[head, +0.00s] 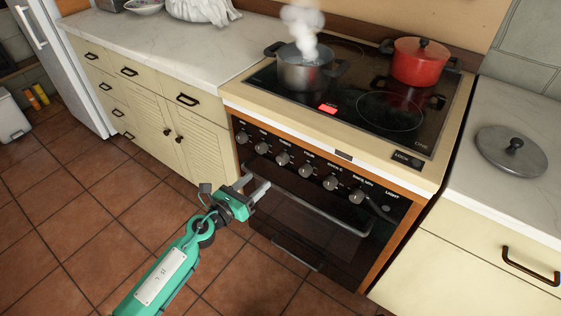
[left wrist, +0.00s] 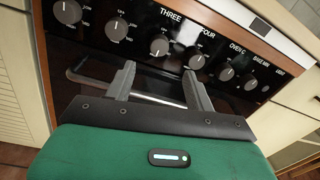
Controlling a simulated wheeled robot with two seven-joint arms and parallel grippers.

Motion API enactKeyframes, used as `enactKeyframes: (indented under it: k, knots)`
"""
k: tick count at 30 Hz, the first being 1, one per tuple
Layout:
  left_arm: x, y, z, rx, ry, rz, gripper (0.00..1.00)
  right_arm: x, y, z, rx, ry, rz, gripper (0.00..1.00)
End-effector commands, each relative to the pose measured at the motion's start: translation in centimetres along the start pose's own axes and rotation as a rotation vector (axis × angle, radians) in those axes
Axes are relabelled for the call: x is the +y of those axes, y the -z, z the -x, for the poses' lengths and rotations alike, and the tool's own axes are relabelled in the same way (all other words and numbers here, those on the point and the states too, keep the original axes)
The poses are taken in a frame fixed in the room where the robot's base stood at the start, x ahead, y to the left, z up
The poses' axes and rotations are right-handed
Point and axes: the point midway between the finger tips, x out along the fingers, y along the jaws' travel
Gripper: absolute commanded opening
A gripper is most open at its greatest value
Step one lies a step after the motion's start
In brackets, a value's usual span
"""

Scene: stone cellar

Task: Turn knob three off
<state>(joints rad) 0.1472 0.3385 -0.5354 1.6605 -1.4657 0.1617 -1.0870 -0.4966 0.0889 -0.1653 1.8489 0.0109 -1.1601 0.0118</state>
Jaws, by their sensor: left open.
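Knob three (head: 283,158) is a round silver-grey knob, third from the left in the row on the black front panel of the stove. In the left wrist view knob three (left wrist: 160,47) sits under the label THREE, just beyond and between my fingertips. Its exact setting is too small to read. My left gripper (head: 257,184) is in front of the oven door, below the knob row. Its two grey fingers (left wrist: 158,71) are open and empty, apart from the knob, with the oven handle bar showing behind them. My right gripper is out of view.
Other knobs, such as knob four (left wrist: 197,61), flank it closely. The oven handle (head: 310,200) juts out below. A steaming grey pot (head: 305,72) and a red pot (head: 420,65) stand on the cooktop, near a lit red mark (head: 327,108). A lid (head: 511,152) lies right.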

Motion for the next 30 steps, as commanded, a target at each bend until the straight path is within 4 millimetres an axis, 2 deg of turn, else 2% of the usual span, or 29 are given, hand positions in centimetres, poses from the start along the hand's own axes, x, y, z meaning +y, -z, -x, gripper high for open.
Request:
enactKeyframes:
  k: [3,9,15,21,28,30]
  knots:
    - [-0.1,-0.2,-2.8,-0.002,0.001,0.003,0.54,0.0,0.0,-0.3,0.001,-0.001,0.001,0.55]
    - [0.0,0.0,-6.9,-0.002,0.000,0.003,0.54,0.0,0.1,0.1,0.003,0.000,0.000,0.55]
    - [0.1,0.1,-9.6,-0.001,-0.002,0.003,0.54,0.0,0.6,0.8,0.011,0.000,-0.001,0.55]
    - [0.0,0.1,-10.5,0.000,-0.001,0.004,0.54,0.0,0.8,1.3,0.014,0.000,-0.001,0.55]
    - [0.0,0.1,-10.5,0.000,-0.001,0.004,0.54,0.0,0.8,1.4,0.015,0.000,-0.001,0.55]
    - [0.0,0.1,-10.5,0.000,-0.001,0.004,0.41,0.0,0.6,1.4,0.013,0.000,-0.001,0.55]
